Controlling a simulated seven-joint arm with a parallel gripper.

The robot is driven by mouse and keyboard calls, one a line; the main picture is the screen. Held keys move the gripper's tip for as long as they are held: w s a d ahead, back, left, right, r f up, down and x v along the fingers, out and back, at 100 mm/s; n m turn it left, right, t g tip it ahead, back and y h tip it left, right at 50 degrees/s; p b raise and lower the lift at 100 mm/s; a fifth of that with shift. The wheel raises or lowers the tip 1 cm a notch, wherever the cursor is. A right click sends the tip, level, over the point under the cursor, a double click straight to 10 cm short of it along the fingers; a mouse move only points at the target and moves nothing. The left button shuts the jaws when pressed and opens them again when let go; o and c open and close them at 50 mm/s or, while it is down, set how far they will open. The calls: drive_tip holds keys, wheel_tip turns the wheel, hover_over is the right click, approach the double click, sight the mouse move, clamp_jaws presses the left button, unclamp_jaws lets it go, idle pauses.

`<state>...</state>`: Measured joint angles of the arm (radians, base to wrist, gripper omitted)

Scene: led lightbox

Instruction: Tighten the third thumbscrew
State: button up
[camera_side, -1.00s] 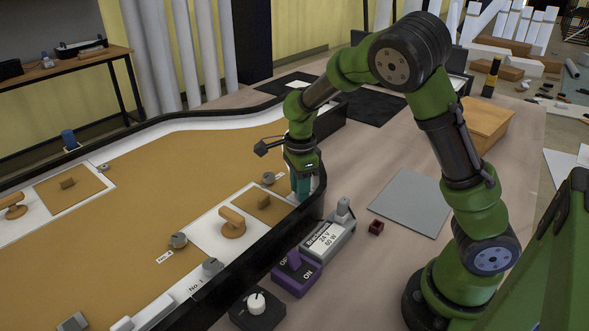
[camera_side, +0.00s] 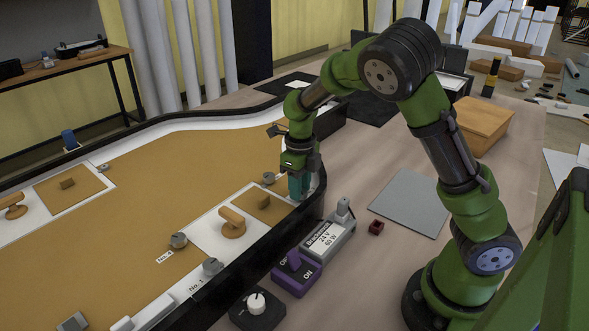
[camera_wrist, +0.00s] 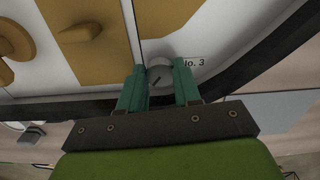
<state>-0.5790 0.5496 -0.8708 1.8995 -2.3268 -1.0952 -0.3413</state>
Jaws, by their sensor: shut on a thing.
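The third thumbscrew (camera_wrist: 160,77) is a grey round knob with a dark slot line, next to a "No. 3" label (camera_wrist: 194,62) in the wrist view. My gripper (camera_wrist: 160,82) has its two teal fingers closed on either side of it. In the side view my gripper (camera_side: 299,188) points down at the right rim of the lightbox (camera_side: 255,237), and its fingers hide the third thumbscrew there. Other grey thumbscrews show: one marked No. 1 (camera_side: 212,266), one to its upper left (camera_side: 179,240), and one just left of my gripper (camera_side: 268,178).
A wooden handle (camera_side: 232,222) stands on a white panel near my gripper. A grey mat (camera_side: 411,202) lies clear on the table.

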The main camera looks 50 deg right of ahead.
drive_tip(key=m, duration=0.6)
drive_tip(key=shift+m, duration=0.3)
drive_tip(key=shift+r, duration=0.1)
drive_tip(key=shift+d, duration=0.1)
drive_tip(key=o, duration=0.8)
